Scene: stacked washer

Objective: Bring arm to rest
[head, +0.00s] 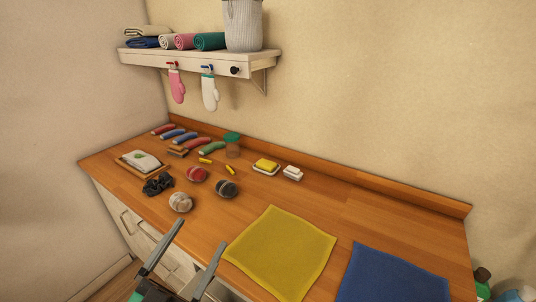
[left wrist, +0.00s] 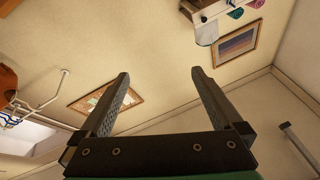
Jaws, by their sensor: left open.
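My left gripper (head: 192,258) is at the lower edge of the head view, in front of the wooden counter (head: 370,220). Its two fingers are spread apart with nothing between them. In the left wrist view the open fingers (left wrist: 158,92) point toward a beige wall, and no object is close to them. My right gripper does not show in either view.
On the counter lie a yellow cloth (head: 280,252), a blue cloth (head: 392,275), several balled socks including a red one (head: 196,174), and a yellow sponge (head: 266,164) on a dish. A wall shelf (head: 200,61) holds rolled towels, with mitts hanging below.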

